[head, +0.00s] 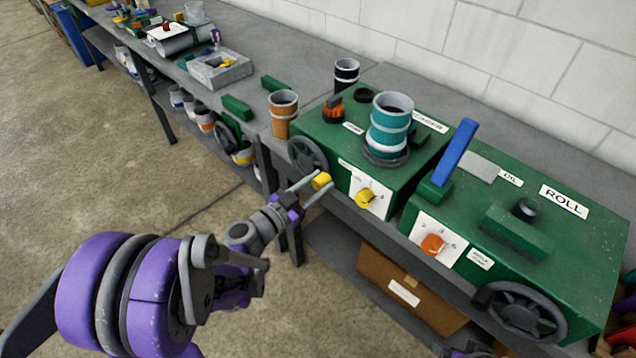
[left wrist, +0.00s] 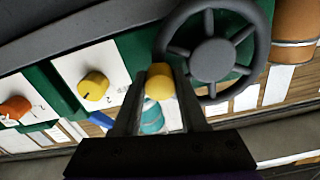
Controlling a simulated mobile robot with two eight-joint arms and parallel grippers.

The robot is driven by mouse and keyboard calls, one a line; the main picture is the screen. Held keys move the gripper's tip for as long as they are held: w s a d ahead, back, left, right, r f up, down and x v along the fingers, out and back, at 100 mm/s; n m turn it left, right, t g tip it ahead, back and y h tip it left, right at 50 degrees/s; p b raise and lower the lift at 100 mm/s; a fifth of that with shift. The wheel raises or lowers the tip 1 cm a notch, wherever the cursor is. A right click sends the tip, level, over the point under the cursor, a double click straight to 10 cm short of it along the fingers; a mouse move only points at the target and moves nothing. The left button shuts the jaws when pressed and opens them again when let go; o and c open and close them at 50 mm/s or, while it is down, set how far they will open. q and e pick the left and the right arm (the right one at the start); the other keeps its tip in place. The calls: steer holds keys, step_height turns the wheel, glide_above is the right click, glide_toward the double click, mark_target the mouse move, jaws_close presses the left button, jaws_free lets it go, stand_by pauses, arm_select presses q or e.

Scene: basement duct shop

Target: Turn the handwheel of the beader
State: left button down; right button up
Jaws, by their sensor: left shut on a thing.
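The beader is the green box (head: 345,140) on the bench, with a label partly hidden behind the teal ringed cylinder (head: 391,125) on top. Its dark grey spoked handwheel (head: 308,155) is on its left end and also shows in the left wrist view (left wrist: 209,60). A yellow knob (head: 321,181) sticks out by the wheel rim. My left gripper (head: 314,187) is shut on this knob, which shows between the fingers in the left wrist view (left wrist: 159,83).
A yellow dial (head: 366,197) is on the beader's front panel. The green ROLL machine (head: 545,225), with an orange dial (head: 433,244) and its own handwheel (head: 520,312), stands to the right. An orange cylinder (head: 283,115) stands close behind the wheel. The floor at left is clear.

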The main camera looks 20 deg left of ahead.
arm_select(q)
steer(key=c, duration=0.7)
jaws_free()
steer(key=shift+c, duration=0.2)
steer(key=v, duration=1.1)
steer(key=shift+b, duration=0.45)
steer(key=shift+d+f, duration=0.1)
steer(key=s+d+f+n+g+p, duration=0.2)
steer(key=s+d+f+g, duration=0.2)
steer(key=d+g, duration=0.45)
steer(key=s+a+r+n+g+y+p, duration=0.1)
steer(key=s+n+g+y+p, duration=0.1)
steer(key=s+n+y, duration=0.2)
steer(key=s+y, duration=0.2)
steer(key=s, duration=0.2)
steer(key=shift+s+a+g+y, duration=0.35)
steer(key=shift+y, duration=0.05)
